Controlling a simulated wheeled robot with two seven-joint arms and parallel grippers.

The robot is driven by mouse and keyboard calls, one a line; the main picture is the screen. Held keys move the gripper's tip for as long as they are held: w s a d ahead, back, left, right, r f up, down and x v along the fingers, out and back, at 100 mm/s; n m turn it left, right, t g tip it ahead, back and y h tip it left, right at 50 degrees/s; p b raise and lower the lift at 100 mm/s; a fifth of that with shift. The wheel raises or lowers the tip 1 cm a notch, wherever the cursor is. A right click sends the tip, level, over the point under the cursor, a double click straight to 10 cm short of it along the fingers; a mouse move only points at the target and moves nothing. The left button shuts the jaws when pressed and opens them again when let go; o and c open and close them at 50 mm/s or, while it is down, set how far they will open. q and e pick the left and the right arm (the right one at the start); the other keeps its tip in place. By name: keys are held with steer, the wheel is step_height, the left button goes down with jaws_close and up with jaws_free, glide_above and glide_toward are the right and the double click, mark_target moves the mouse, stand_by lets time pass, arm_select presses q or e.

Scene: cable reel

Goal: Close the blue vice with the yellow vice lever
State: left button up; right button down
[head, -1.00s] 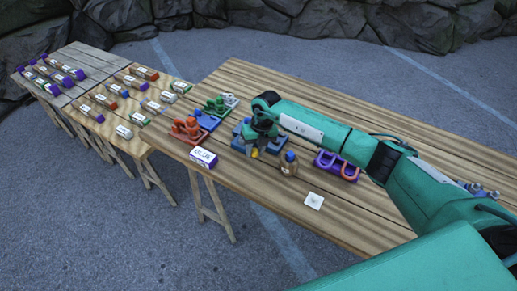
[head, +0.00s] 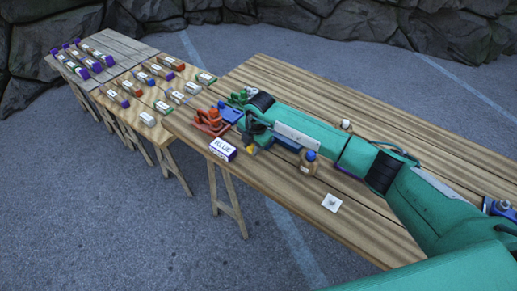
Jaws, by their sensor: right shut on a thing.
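The yellow vice lever (head: 252,149) shows as a small yellow patch under my right gripper (head: 250,143), which is shut on it. Most of the lever is hidden by the gripper. The blue vice (head: 288,143) shows only as a blue strip below my right forearm, just right of the gripper. Its jaws are hidden, so I cannot tell how far they are apart. My left gripper is out of view.
A box labelled BLUE (head: 223,149) stands at the table's front edge. An orange-red device (head: 210,122) is close left of my gripper. Side tables hold several labelled pieces.

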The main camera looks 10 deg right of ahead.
steer(key=w+a+m+b, duration=0.1)
steer(key=m, duration=0.1)
steer(key=shift+w+a+m, duration=0.3)
steer(key=shift+w+a+m+h, duration=0.15)
steer(key=shift+w+m+h, duration=0.15)
steer(key=shift+m, duration=0.1)
steer(key=shift+r, duration=0.1)
steer(key=c, duration=1.1)
jaws_free()
steer(key=shift+w, duration=0.1)
steer(key=shift+o, duration=0.2)
step_height(320, 180, up, 13)
steer(key=s+b, duration=0.2)
steer(key=b, duration=0.2)
steer(key=shift+s+d+r, duration=0.2)
steer(key=shift+s+d, duration=0.1)
steer(key=shift+d, duration=0.1)
